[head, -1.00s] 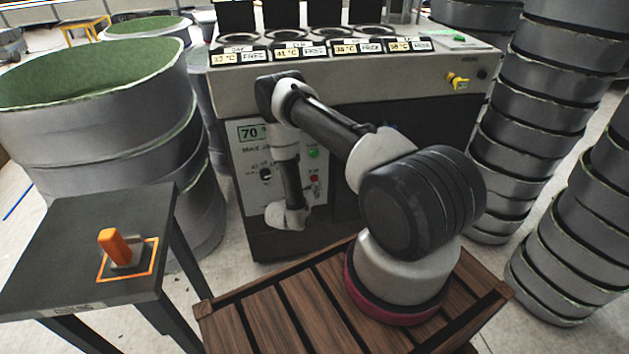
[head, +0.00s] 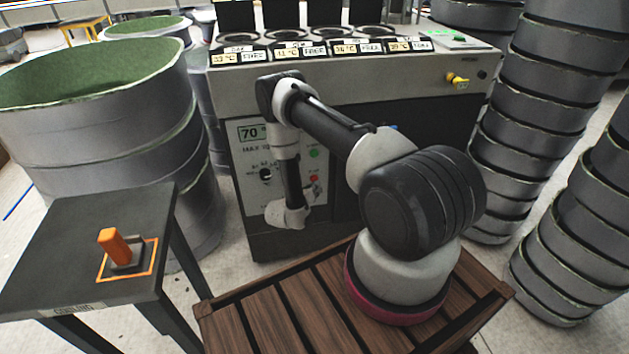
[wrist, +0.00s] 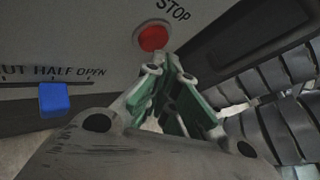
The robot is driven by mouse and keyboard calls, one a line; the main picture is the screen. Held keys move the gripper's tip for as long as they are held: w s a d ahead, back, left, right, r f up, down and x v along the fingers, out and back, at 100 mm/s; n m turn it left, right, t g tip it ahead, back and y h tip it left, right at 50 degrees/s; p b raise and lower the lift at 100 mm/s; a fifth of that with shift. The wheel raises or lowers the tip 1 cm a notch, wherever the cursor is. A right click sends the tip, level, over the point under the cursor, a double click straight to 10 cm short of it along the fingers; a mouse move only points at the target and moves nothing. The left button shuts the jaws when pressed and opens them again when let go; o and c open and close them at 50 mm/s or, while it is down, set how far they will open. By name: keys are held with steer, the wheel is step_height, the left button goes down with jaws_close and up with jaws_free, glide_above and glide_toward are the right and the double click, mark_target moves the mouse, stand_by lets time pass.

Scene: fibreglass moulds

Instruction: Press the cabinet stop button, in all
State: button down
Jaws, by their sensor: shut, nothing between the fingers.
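The stop button is a round red button (wrist: 153,38) on the pale cabinet front, below the printed word STOP in the wrist view. In the head view the red button (head: 314,178) sits on the cabinet's control panel, below a green button (head: 314,153). My gripper (wrist: 171,72) shows green-padded fingers, shut and empty. Its tips lie just below the button in the wrist view, and I cannot tell whether they touch it. In the head view my gripper (head: 316,190) is small, close to the red button.
A blue slider (wrist: 54,99) marked with HALF and OPEN is left of my gripper in the wrist view. The cabinet has a dark knob (head: 266,173) and a yellow valve (head: 457,81). Grey ring stacks (head: 520,130) stand right. A side table (head: 60,250) holds an orange-handled tool (head: 115,246).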

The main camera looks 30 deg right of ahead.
steer(key=shift+w+d, duration=0.15)
steer(key=shift+w, duration=0.4)
stand_by(0.9)
steer(key=shift+s, duration=0.15)
steer(key=shift+s+a, duration=0.2)
steer(key=shift+s, duration=0.45)
steer(key=s, duration=0.2)
steer(key=s+a, duration=0.1)
steer(key=s, duration=0.1)
steer(key=shift+s+a, duration=0.2)
steer(key=shift+s, duration=0.2)
stand_by(0.5)
